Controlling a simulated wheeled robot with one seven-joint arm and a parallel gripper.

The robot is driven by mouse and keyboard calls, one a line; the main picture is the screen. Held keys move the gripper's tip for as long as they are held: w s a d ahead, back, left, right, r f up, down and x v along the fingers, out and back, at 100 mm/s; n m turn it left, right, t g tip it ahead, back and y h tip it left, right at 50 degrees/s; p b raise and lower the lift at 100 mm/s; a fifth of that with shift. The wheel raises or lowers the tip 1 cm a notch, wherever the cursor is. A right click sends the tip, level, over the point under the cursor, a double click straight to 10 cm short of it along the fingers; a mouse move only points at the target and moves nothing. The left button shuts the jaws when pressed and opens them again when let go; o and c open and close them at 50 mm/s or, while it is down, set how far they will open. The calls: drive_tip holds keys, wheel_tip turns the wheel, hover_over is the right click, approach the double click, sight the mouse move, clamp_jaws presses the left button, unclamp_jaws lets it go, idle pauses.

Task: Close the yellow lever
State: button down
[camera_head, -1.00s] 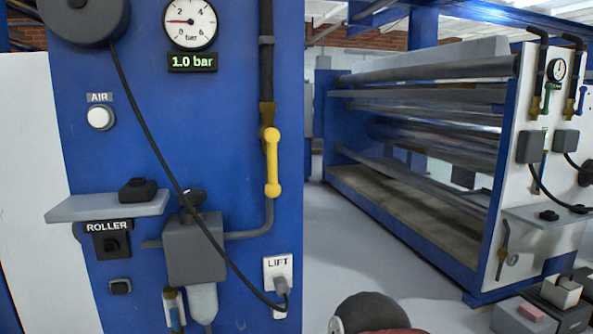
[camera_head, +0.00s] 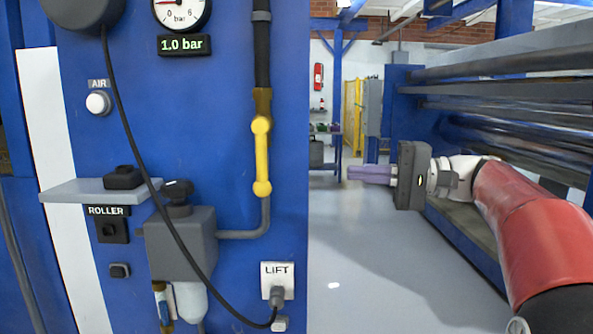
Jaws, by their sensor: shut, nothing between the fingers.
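The yellow lever (camera_head: 262,157) is on the right side of the blue panel, on a vertical pipe. It points straight down, in line with the pipe. My gripper (camera_head: 352,173) is to the right of the panel, at about the lever's height, pointing left. Its purple fingers are together and empty. It is apart from the lever, with a gap between them in the picture.
The blue panel (camera_head: 230,120) carries a gauge (camera_head: 182,12), a 1.0 bar display (camera_head: 184,45), a grey regulator box (camera_head: 182,243), a shelf (camera_head: 75,193) and a LIFT socket (camera_head: 277,279). A black cable (camera_head: 134,150) hangs across it. Rollers (camera_head: 510,90) stand at right. Grey floor is open between.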

sight(261, 159)
drive_tip(key=shift+a, duration=0.1)
drive_tip(key=p+x, duration=0.1)
drive_tip(key=x, duration=1.3)
drive_tip(key=shift+f, duration=0.15)
